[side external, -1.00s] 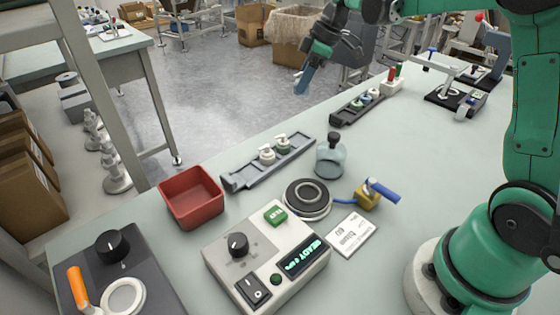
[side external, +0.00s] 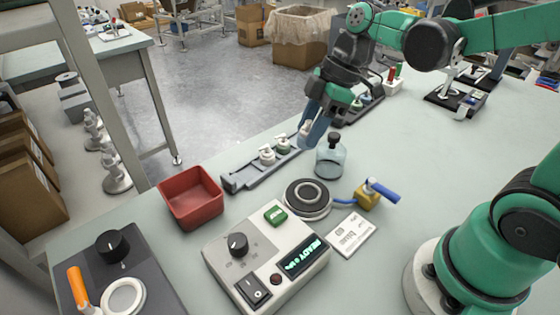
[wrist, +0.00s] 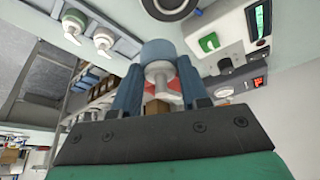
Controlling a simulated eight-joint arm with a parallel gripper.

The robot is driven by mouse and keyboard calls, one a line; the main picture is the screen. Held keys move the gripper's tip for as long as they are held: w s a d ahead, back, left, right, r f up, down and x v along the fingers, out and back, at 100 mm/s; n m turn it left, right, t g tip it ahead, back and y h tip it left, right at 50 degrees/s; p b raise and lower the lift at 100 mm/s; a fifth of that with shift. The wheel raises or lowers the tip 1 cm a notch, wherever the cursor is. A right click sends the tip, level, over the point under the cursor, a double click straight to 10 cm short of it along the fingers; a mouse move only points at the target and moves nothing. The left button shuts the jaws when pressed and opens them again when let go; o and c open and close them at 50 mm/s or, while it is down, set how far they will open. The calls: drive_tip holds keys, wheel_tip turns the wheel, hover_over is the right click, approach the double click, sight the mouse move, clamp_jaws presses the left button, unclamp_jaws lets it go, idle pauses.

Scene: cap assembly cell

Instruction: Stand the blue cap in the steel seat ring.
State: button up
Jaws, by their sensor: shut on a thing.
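My gripper (side external: 312,132) hangs over the far end of the grey rack, left of and beyond the glass bottle. In the wrist view my gripper (wrist: 160,88) has its blue fingers shut on the pale stem of the blue cap (wrist: 158,50). The cap's wide blue body points away from the palm. In the side view the fingers mostly hide it. A round dark-and-grey ring (side external: 307,194), apparently the steel seat ring, lies on the table behind the control box. It is apart from the cap and partly shows at the wrist view's top edge (wrist: 170,8).
The grey rack (side external: 248,180) holds two white-topped pieces. The stoppered glass bottle (side external: 330,160) stands between my gripper and the ring. A red bin (side external: 190,198), control box (side external: 265,255), yellow valve with blue handle (side external: 368,196) and white card (side external: 350,234) surround the ring.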

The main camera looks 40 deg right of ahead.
drive_tip(key=shift+s+a+f, duration=0.15)
drive_tip(key=shift+s+f, duration=0.2)
drive_tip(key=shift+f, duration=1)
drive_tip(key=shift+s+a+f, duration=0.2)
drive_tip(key=shift+s+f, duration=0.15)
drive_tip(key=shift+f, duration=1)
drive_tip(key=shift+s+a+f, duration=0.15)
drive_tip(key=shift+s+f, duration=0.2)
drive_tip(key=shift+f, duration=1)
drive_tip(key=shift+f, duration=0.25)
drive_tip(key=shift+f, duration=0.3)
drive_tip(key=shift+f, duration=0.1)
drive_tip(key=o, duration=0.9)
